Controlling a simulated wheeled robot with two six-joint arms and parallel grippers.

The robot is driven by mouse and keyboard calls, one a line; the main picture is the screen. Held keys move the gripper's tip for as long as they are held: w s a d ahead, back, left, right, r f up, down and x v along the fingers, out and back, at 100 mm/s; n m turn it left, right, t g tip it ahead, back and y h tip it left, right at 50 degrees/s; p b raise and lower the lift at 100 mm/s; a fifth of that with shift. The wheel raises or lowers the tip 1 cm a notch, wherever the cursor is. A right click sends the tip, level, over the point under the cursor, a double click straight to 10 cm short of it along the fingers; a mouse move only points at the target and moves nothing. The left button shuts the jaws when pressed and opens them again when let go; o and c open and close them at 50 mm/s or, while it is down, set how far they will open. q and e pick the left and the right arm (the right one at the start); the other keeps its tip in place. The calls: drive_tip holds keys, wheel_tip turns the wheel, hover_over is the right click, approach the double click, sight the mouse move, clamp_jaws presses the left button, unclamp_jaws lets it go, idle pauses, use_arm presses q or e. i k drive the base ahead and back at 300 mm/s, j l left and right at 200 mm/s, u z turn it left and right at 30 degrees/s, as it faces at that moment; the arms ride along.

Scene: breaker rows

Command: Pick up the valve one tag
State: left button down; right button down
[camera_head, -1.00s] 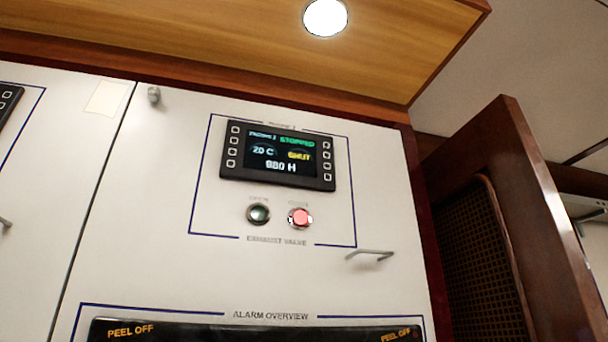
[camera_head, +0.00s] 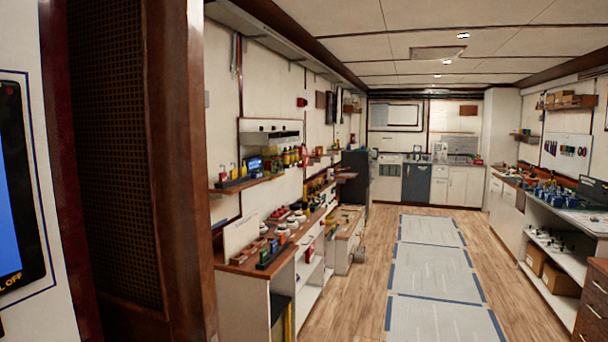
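I cannot make out a valve one tag in the head view. Small coloured items (camera_head: 272,245) stand on the near left counter, but they are too small to tell apart. More small items, some yellow and red, stand on the wall shelf (camera_head: 247,182) above it. Neither of my grippers is in view.
A dark wooden partition (camera_head: 187,150) stands close on the left, beside a white panel with a screen (camera_head: 12,190). Grey floor mats (camera_head: 428,262) lie along a clear wooden aisle. A right-hand bench (camera_head: 570,222) holds several items. Cabinets (camera_head: 460,187) stand at the far end.

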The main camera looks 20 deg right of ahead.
sight(233, 174)
drive_tip(key=z, duration=0.1)
drive_tip(key=i+l, duration=0.2)
drive_tip(key=l, duration=0.2)
drive_tip(key=i+l, duration=0.45)
drive_tip(key=l, duration=0.3)
drive_tip(key=i+l, duration=0.45)
drive_tip(key=i+l+z, duration=0.1)
drive_tip(key=i+l, duration=0.35)
drive_tip(key=i, duration=0.15)
drive_tip(key=i+l, duration=0.4)
drive_tip(key=i, duration=0.15)
drive_tip(key=i+j+z, duration=0.1)
drive_tip(key=i+j, duration=0.25)
drive_tip(key=i, duration=0.15)
drive_tip(key=i+j, duration=0.35)
drive_tip(key=i+l+z, duration=0.05)
drive_tip(key=i, duration=0.05)
